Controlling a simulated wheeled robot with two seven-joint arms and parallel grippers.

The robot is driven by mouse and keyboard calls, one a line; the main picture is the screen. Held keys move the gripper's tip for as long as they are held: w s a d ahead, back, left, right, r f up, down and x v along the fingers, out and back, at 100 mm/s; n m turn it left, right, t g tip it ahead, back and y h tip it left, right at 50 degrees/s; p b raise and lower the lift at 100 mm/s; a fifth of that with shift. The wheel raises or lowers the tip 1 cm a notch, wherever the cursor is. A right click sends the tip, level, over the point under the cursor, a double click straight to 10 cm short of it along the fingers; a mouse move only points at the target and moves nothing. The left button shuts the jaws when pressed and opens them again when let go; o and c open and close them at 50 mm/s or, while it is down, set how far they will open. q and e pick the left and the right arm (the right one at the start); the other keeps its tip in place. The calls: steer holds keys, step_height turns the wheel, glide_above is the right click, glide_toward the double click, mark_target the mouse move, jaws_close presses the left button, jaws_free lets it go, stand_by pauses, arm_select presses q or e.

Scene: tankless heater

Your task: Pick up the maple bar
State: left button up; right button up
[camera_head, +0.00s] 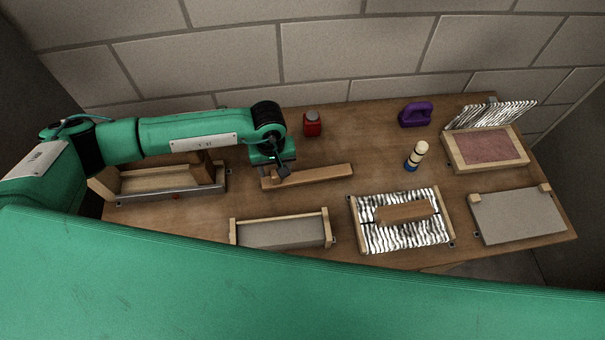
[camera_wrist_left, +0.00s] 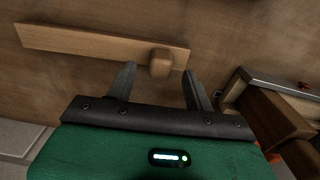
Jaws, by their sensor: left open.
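A long, flat, light-wood bar (camera_head: 325,174) lies on the table under my left gripper (camera_head: 281,174). In the left wrist view this bar (camera_wrist_left: 85,43) runs across the upper left, with a small rounded wooden knob (camera_wrist_left: 160,62) near its right end. My left gripper (camera_wrist_left: 159,74) is open, its two fingers on either side of the knob. I cannot tell whether they touch it. A second, shorter wooden bar (camera_head: 405,211) lies in a striped, wood-sided tray. The pictures do not show which bar is maple. My right gripper is not in view.
A wood-and-metal fixture (camera_head: 150,184) stands left of the gripper. A grey-bottomed tray (camera_head: 270,235) and the striped tray (camera_head: 376,240) are in front. A red jar (camera_head: 312,124), a bottle (camera_head: 416,156) and a purple object (camera_head: 416,114) stand behind and right. A grey panel (camera_head: 518,216) lies right.

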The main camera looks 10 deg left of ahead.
mark_target(275, 173)
arm_select(q)
step_height(275, 173, down, 3)
steer(key=shift+a+f+p, duration=0.1)
steer(key=shift+p, duration=0.85)
steer(key=shift+w+f, duration=0.1)
steer(key=shift+f, duration=0.45)
jaws_close()
